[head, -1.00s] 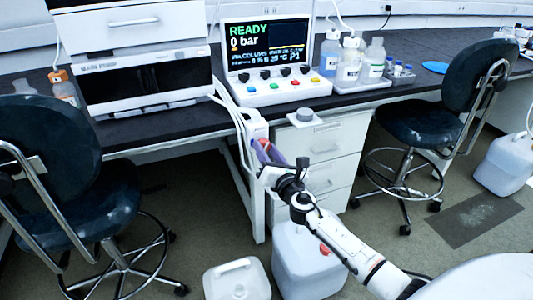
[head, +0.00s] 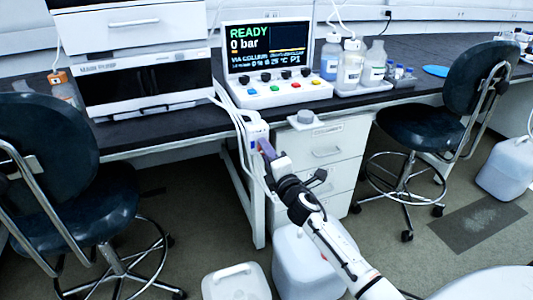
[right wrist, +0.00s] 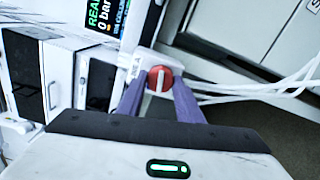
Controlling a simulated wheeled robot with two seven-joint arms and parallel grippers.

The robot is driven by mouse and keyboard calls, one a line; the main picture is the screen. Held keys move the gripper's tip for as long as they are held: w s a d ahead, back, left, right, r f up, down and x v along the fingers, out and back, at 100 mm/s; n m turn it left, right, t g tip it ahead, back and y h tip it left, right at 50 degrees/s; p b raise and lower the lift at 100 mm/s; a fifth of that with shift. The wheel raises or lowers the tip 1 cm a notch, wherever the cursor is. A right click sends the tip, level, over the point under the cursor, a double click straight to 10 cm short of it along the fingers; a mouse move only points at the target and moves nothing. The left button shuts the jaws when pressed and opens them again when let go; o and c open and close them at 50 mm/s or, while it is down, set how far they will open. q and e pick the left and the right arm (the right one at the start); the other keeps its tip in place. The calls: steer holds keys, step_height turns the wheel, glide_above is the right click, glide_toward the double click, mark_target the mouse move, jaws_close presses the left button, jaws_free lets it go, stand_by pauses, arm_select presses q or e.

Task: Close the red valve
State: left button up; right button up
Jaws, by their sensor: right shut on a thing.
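The red valve (right wrist: 155,73) is a round red knob with a white stripe, on a white housing in the right wrist view. The stripe points roughly up and down in that view. My right gripper (right wrist: 160,90) has its two purple fingers on either side of the knob and is shut on it. In the head view my right gripper (head: 266,150) is at the white unit (head: 256,130) on the bench's front edge. The gripper hides the knob there. My left gripper is not in view.
A control box (head: 275,92) with a screen reading READY, 0 bar stands on the bench above. White tubes (right wrist: 265,88) run beside the valve. A drawer cabinet (head: 335,140) is to the right, a white canister (head: 300,262) below, and stools stand on both sides.

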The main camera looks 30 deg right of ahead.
steer(key=shift+m, duration=1.1)
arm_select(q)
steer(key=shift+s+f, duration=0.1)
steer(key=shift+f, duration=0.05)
arm_select(e)
steer(key=o, duration=1)
steer(key=shift+o, duration=0.2)
steer(key=shift+s, duration=0.15)
arm_select(q)
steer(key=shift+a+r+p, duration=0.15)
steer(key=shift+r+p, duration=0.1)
steer(key=shift+p, duration=0.55)
arm_select(e)
steer(key=v, duration=1)
steer(key=shift+a, duration=0.1)
